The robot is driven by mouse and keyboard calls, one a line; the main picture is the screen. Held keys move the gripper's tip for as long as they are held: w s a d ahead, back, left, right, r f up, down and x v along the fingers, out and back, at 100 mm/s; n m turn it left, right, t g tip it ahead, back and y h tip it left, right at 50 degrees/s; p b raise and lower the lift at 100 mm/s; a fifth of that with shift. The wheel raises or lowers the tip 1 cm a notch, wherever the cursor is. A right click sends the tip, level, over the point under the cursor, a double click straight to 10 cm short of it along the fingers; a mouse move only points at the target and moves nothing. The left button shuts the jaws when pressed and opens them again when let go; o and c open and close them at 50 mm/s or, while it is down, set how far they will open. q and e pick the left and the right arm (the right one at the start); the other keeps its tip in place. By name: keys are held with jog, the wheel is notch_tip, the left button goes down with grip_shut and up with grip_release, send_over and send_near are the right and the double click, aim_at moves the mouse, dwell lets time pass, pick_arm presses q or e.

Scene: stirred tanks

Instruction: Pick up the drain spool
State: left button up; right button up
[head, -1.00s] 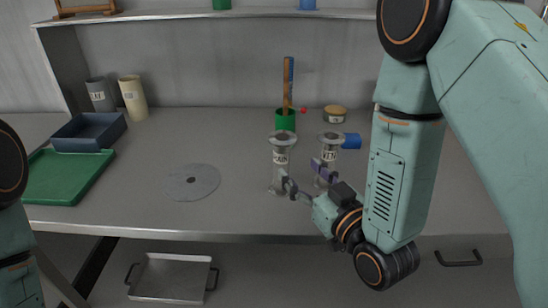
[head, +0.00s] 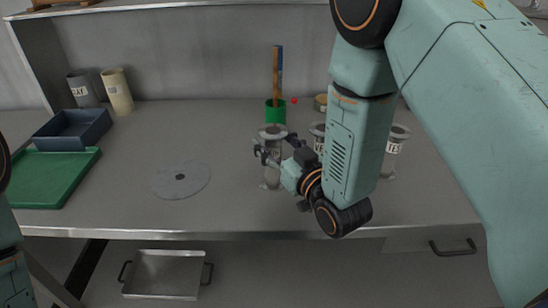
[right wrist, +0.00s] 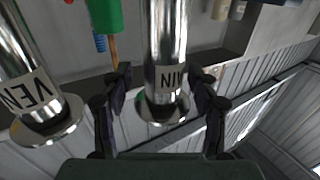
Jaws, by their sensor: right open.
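The drain spool (head: 271,180) is a grey metal tube with flanged ends, standing upright on the bench. In the right wrist view the drain spool (right wrist: 166,40) appears upside down, with the letters "AIN" showing on its label. My right gripper (head: 267,155) is open at the spool's mid-height. In the right wrist view my right gripper (right wrist: 161,82) has one finger on each side of the spool, with small gaps seeming to remain. The arm hides part of the bench behind it. My left gripper is out of view.
A vent spool (head: 317,130) stands close right of the drain spool, also seen in the right wrist view (right wrist: 38,85). A third spool (head: 396,145) stands farther right. A green cup (head: 276,113) holding sticks is behind. A grey disc (head: 181,180) lies left.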

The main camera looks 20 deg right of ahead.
jog(key=shift+a, duration=0.3)
jog(key=shift+c, duration=0.2)
jog(key=shift+w+d, duration=0.15)
jog(key=shift+d, duration=0.05)
jog(key=c, duration=0.5)
jog(key=shift+a, duration=0.15)
jog(key=c, duration=0.4)
grip_shut()
